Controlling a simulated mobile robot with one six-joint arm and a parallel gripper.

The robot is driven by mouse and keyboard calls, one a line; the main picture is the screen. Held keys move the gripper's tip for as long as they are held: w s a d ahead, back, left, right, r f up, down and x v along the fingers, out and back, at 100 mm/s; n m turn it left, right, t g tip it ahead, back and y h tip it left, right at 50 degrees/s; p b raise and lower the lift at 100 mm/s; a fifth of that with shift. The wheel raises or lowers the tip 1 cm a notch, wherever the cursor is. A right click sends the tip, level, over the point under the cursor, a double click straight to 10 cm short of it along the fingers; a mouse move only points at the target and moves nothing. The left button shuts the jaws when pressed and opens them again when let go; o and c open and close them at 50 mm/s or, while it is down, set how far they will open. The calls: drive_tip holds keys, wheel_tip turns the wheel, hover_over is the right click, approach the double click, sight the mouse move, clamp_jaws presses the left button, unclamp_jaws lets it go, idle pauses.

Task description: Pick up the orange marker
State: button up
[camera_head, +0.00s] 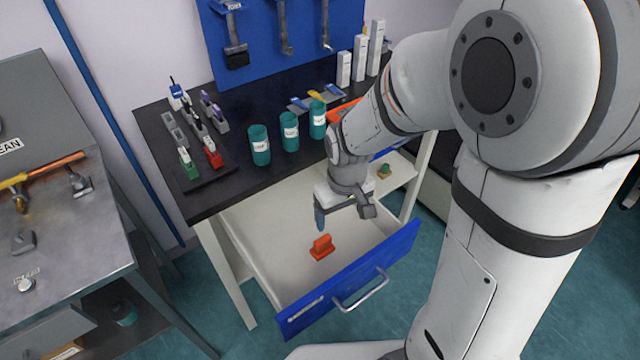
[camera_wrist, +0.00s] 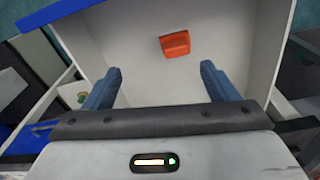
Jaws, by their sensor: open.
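The orange marker (camera_head: 321,247) is a small block with a raised grip on a flat base. It lies on the white floor of the open drawer (camera_head: 262,222), toward the blue front. My gripper (camera_head: 340,222) is above the drawer, a little behind and above the marker. In the wrist view the marker (camera_wrist: 175,44) is beyond the two blue fingertips (camera_wrist: 160,72), right of the middle between them. The fingers are apart with nothing between them. No contact with the marker shows.
The drawer's blue front (camera_head: 350,285) and side walls surround the marker. The black bench top (camera_head: 215,185) above holds several teal cups (camera_head: 259,145) and a rack of small tools. A grey metal cabinet (camera_head: 60,230) stands at left. The drawer floor around the marker is clear.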

drive_tip(key=n, duration=0.2)
hover_over(323, 239)
drive_tip(key=shift+g, duration=0.4)
drive_tip(key=f, duration=0.7)
drive_tip(key=shift+s+a+f, duration=0.2)
drive_tip(key=shift+f, duration=0.5)
drive_tip(key=f, duration=0.7)
drive_tip(key=shift+w+d+f, duration=0.15)
drive_tip(key=shift+w, duration=0.1)
drive_tip(key=c, duration=1.1)
wheel_tip(323, 239, up, 10)
drive_tip(key=shift+r, duration=0.1)
